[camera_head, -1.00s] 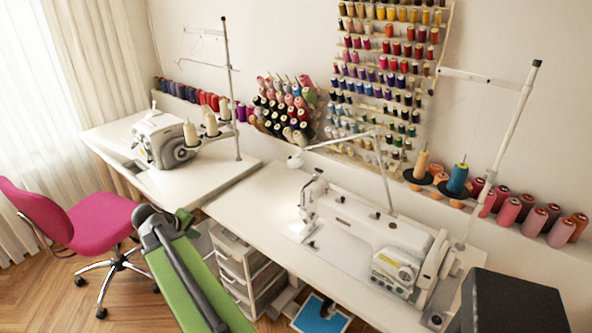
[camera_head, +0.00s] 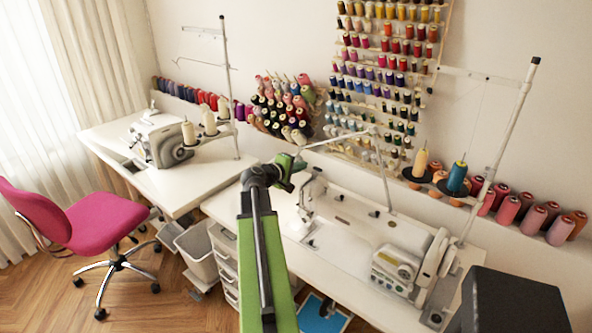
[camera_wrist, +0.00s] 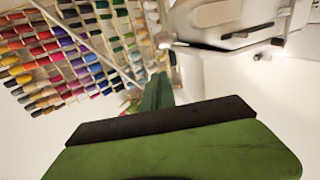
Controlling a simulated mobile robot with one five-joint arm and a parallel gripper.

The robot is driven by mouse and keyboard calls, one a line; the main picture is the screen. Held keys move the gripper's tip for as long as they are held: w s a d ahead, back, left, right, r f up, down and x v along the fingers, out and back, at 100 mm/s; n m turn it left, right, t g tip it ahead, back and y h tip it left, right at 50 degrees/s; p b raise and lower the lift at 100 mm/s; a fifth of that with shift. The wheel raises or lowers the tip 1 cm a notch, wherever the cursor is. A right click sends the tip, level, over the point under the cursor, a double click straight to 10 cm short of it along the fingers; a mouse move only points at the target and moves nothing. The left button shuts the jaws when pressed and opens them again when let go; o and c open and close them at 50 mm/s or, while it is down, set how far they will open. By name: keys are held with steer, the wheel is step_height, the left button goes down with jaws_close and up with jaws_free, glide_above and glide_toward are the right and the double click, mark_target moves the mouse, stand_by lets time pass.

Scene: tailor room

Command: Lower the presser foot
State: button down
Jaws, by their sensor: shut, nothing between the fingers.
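The white sewing machine (camera_head: 365,228) stands on the right-hand white table, with its needle end (camera_head: 313,192) toward the left. In the wrist view its white head (camera_wrist: 215,15) fills the upper right, with thin metal and dark lever-like parts (camera_wrist: 248,32) sticking out. I cannot make out the presser foot or its lever for certain. My green gripper (camera_head: 296,164) is above the table, just left of the needle end in the head view, and appears apart from it. It is shut and empty; in the wrist view (camera_wrist: 156,92) it points toward the thread rack.
A thin thread-stand arm (camera_head: 340,137) crosses behind my gripper. The thread rack (camera_head: 380,80) hangs on the wall. A second machine (camera_head: 162,140) stands on the left table. A pink chair (camera_head: 75,225) and a white bin (camera_head: 198,250) are at the left. The table's left end is fairly clear.

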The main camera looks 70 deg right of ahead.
steer(key=b+x, duration=0.2)
steer(key=x, duration=0.6)
steer(key=shift+d+f, duration=0.15)
steer(key=shift+d, duration=0.1)
